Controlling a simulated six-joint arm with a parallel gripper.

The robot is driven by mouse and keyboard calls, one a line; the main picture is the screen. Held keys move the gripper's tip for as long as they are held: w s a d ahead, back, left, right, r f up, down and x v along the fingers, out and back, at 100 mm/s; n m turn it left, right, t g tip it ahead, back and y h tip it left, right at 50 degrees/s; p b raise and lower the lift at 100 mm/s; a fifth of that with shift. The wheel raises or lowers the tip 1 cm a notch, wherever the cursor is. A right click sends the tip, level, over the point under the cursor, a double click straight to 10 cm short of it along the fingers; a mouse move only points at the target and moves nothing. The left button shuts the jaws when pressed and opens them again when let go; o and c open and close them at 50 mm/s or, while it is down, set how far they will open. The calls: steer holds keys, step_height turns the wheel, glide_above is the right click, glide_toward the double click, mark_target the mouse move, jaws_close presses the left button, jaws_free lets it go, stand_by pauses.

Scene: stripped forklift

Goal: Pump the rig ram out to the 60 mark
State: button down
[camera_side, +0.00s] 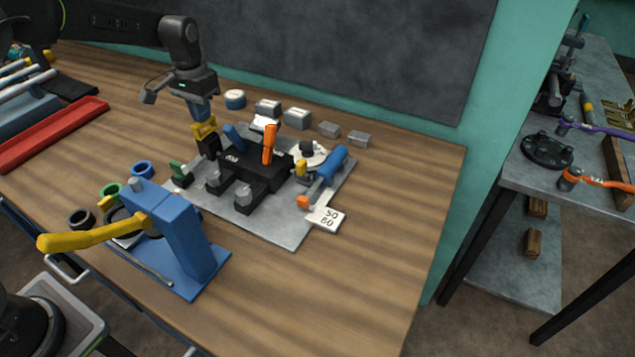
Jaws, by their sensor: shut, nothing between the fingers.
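The rig is a grey plate (262,222) carrying a black block (252,168) with an upright orange lever (269,143) and a tilted blue lever (235,136). At its right side lies a blue cylinder (329,166), seemingly the ram, with an orange piece (303,202) at its near end. A white card (327,218) by that end reads 50 and 60; where the ram stands against the marks is too small to tell. My gripper (203,116) is shut and empty at the rig's back left. It is directly above a yellow and black part (206,132); contact cannot be told.
A blue stand (185,235) with a long yellow handle (80,239) is in front. Coloured rings (143,168) lie left of the rig. Several small blocks (297,118) line the back, near a dark board (350,60). A red tray (50,135) is at left. The right front tabletop is clear.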

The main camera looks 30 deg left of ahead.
steer(key=shift+f, duration=0.3)
steer(key=shift+r, duration=2.95)
steer(key=shift+f, duration=0.1)
steer(key=shift+r, duration=0.25)
steer(key=shift+r, duration=2.4)
steer(key=shift+s, duration=0.1)
